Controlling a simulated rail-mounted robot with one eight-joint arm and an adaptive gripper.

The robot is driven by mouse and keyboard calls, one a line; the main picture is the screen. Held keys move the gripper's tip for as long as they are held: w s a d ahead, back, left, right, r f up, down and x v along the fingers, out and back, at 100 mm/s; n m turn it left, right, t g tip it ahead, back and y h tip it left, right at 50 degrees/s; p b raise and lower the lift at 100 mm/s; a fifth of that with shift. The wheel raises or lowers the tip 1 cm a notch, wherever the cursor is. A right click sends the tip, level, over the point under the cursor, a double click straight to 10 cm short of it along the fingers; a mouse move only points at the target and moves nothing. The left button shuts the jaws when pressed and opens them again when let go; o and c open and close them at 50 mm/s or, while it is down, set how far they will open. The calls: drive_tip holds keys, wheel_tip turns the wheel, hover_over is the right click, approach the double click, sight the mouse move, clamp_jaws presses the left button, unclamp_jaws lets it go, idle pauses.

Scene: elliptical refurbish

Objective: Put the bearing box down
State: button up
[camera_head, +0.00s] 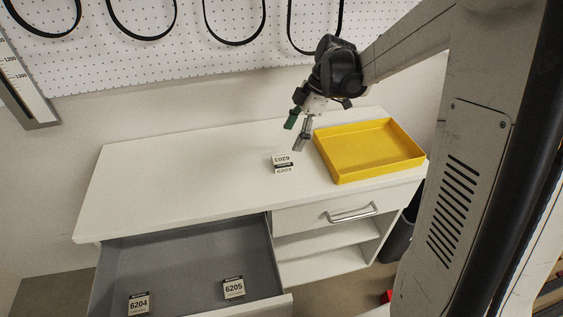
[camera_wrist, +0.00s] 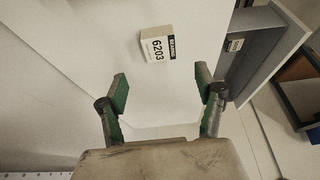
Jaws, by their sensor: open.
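A small white bearing box labelled 6203 (camera_head: 283,162) lies on the white worktop, left of the yellow tray. In the wrist view the same box (camera_wrist: 158,44) sits beyond the fingertips, apart from them. My gripper (camera_head: 297,134) is above the worktop, just behind and above the box. In the wrist view its two green-padded fingers (camera_wrist: 165,88) are spread wide with nothing between them.
A yellow tray (camera_head: 370,148), empty, stands on the right of the worktop (camera_head: 190,165). An open grey drawer (camera_head: 190,262) below holds boxes 6204 (camera_head: 138,303) and 6205 (camera_head: 233,288). The worktop's left half is clear. Belts hang on the pegboard (camera_head: 180,50) behind.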

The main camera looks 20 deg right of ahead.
sight(282, 159)
drive_tip(key=x, duration=0.5)
drive_tip(key=shift+d+b+x, duration=0.1)
drive_tip(key=shift+b+x, duration=0.1)
drive_tip(key=shift+x, duration=1.1)
drive_tip(key=shift+d+b+x, duration=0.15)
drive_tip(key=shift+x, duration=1.15)
drive_tip(key=shift+f, duration=0.1)
drive_tip(key=shift+c, duration=0.5)
drive_tip(key=c, duration=1.3)
